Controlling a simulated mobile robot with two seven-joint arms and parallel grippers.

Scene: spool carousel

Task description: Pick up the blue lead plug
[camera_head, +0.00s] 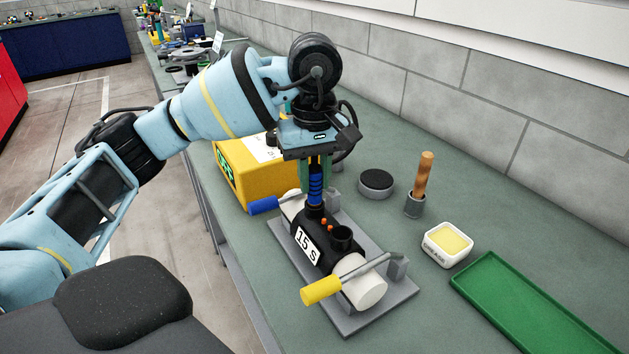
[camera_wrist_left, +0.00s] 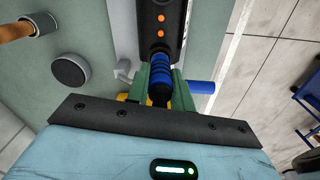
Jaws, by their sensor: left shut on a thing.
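The blue lead plug (camera_head: 316,187) is a ribbed blue piece held upright over the far end of the black device (camera_head: 318,243) marked "15 S". It also shows in the wrist view (camera_wrist_left: 160,78). My left gripper (camera_head: 314,176) points straight down, its green fingers shut around the plug. The plug's lower end meets or nearly meets the device's far socket; I cannot tell whether it is seated. The device lies on a grey base plate (camera_head: 366,316) between white round ends. My right gripper is not in view.
A blue-handled lever (camera_head: 263,205) and a yellow-handled lever (camera_head: 321,290) flank the device. A yellow box (camera_head: 243,180) stands behind. To the right are a black puck (camera_head: 376,183), a wooden-handled tool (camera_head: 423,176), a white dish (camera_head: 447,244) and a green tray (camera_head: 530,305).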

